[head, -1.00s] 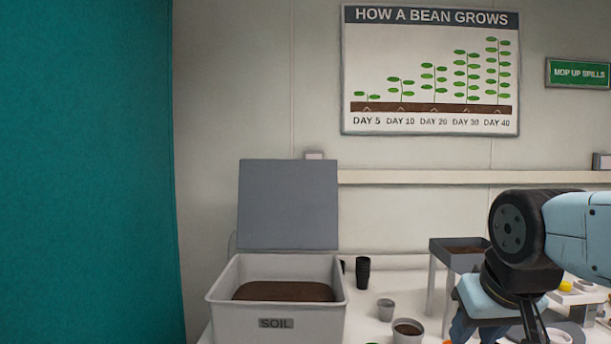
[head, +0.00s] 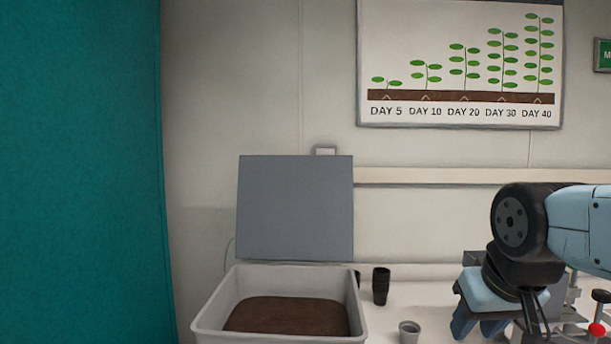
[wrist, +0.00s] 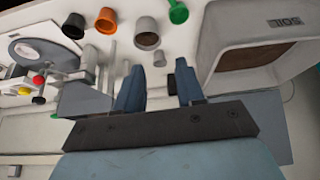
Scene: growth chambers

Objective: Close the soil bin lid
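The soil bin (head: 355,300) is a pale grey box with brown soil in it, at the bottom of the head view, its front cut off. Its flat blue-grey lid (head: 295,208) stands upright behind it, open. In the wrist view the bin (wrist: 222,45), labelled SOIL, is at upper right, and part of the lid (wrist: 268,118) shows below it. My gripper (head: 480,330) is to the right of the bin in the head view, apart from it and from the lid. In the wrist view my gripper's (wrist: 160,75) two blue fingers are apart with nothing held between them.
A black pot stack (head: 381,286) and a small grey pot (head: 409,331) stand right of the bin. Orange (wrist: 106,20) and green (wrist: 178,11) pots show in the wrist view. A teal curtain (head: 80,170) fills the left side. A wall ledge (head: 455,175) runs behind.

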